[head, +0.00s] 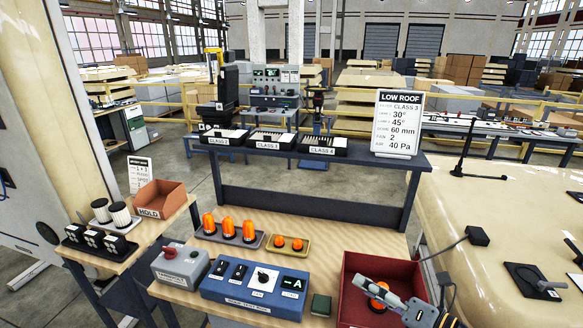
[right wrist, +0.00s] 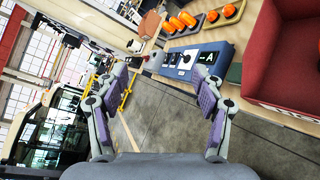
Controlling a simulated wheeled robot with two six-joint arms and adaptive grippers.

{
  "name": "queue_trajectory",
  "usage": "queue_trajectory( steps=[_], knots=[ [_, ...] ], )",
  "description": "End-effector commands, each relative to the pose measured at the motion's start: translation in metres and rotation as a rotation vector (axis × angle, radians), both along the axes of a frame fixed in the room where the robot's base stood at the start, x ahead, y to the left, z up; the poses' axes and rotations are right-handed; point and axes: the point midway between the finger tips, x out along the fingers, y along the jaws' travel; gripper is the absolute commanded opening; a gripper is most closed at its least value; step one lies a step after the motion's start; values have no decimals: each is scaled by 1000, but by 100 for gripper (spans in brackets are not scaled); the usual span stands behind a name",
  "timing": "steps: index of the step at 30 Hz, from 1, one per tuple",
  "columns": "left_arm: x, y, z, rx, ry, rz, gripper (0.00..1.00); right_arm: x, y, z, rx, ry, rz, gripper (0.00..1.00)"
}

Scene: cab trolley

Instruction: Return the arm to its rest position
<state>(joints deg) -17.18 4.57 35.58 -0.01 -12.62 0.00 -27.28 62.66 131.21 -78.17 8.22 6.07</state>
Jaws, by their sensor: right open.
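My right gripper (head: 374,292) reaches in from the lower right in the head view, over the red bin (head: 352,265). An orange round thing (head: 379,303) shows beside the fingers within the bin's outline, partly hidden by the gripper. The red bin (right wrist: 280,70) also shows at the right of the wrist view, apart from the fingers. My left gripper is not in view.
On the bench stand a blue control box (head: 240,304), a grey switch box (head: 180,267), a tray of orange beacons (head: 262,240) and a small green block (head: 321,305). A cream panel (head: 480,230) with a black antenna lies right. A LOW ROOF sign (head: 398,123) stands behind.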

Motion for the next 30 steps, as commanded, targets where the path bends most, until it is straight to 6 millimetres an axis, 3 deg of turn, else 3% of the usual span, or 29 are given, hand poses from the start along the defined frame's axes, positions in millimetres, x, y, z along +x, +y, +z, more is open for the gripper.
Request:
queue_trajectory(
  steps=[2,3,5,7,9,10,12,15,18,23,30],
  knots=[
    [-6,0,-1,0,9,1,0,17,-20,31,299,-9,-214,68],
    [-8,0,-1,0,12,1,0,25,-42,42,465,1,-354,68],
    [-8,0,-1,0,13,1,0,31,-84,41,722,48,-602,68],
    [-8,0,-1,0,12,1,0,22,-132,11,986,157,-910,68],
    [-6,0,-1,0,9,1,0,0,-158,-34,1174,306,-1180,68],
    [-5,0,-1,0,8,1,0,-11,-161,-53,1232,373,-1274,68],
    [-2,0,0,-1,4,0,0,-37,-160,-91,1324,525,-1456,68],
    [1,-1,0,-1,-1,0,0,-72,-142,-130,1398,733,-1643,68],
    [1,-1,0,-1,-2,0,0,-104,-117,-157,1430,935,-1781,68],
    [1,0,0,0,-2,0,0,-150,-70,-180,1426,1254,-1928,68],
    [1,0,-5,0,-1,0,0,-137,-81,-288,1393,1266,-1984,68]
  ],
)
